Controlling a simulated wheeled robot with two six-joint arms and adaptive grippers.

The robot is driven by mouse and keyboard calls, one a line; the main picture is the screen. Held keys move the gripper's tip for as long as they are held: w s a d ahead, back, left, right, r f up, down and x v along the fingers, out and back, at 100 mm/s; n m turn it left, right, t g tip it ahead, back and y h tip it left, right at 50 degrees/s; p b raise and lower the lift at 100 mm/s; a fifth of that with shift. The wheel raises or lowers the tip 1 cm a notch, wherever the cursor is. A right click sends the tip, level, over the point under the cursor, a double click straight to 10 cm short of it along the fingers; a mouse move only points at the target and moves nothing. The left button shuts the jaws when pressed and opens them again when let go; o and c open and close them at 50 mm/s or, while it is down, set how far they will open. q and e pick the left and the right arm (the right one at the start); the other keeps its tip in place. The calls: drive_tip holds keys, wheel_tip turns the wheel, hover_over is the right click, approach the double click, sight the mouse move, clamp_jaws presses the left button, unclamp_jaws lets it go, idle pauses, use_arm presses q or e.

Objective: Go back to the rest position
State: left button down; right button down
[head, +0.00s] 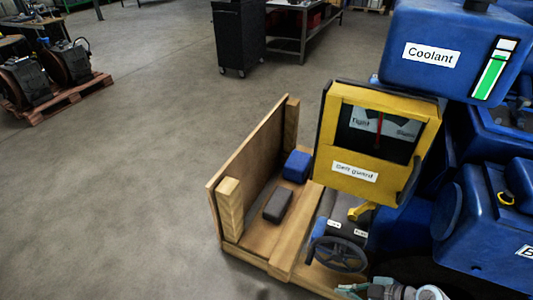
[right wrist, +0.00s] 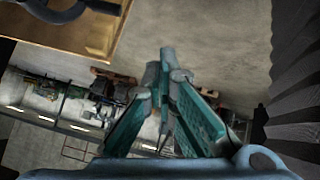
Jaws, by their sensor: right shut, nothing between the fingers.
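My right gripper (head: 352,289) shows at the bottom edge of the head view, partly cut off, just below the black handwheel (head: 340,253). In the right wrist view its teal fingers (right wrist: 167,58) meet at the tips, with nothing between them. My left gripper is in neither view. The yellow belt guard (head: 355,173) stands over the wooden pallet (head: 262,232), with a gauge window marked "Tight" at its left. Small levers and a yellow handle (head: 362,211) sit below it.
A blue block (head: 297,166) and a dark grey block (head: 278,205) lie on the pallet. The blue coolant tank (head: 440,42) and blue engine parts (head: 490,215) fill the right side. A black cabinet (head: 238,35) stands at the back.

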drive_tip(key=w+d+m+t+h, duration=0.2)
drive_tip(key=w+d+m+t, duration=0.1)
drive_tip(key=w+d+t, duration=0.35)
drive_tip(key=s+d+f+m+g+h, duration=0.1)
drive_tip(key=s+d+f+m+h, duration=0.25)
drive_tip(key=s+f, duration=0.3)
drive_tip(key=s+d+f+m+g+h, duration=0.25)
drive_tip(key=s+d+f+h, duration=0.2)
drive_tip(key=f, duration=0.35)
drive_tip(key=s+a+f+m+g, duration=0.2)
drive_tip(key=s+a+f, duration=0.1)
drive_tip(key=s, duration=0.5)
drive_tip(key=s+a+f+m+g+y, duration=0.1)
drive_tip(key=s+a+f+m+g, duration=0.1)
drive_tip(key=s, duration=0.7)
drive_tip(key=s+a+f+m+g, duration=0.1)
drive_tip(key=s+a+f+g, duration=0.2)
drive_tip(key=s, duration=0.5)
wheel_tip(320, 180, down, 3)
drive_tip(key=shift+s+a+r+m, duration=0.1)
drive_tip(key=shift+s+a+m, duration=0.3)
drive_tip(key=shift+a, duration=0.4)
drive_tip(key=shift+w+d, duration=0.1)
drive_tip(key=shift+w, duration=0.05)
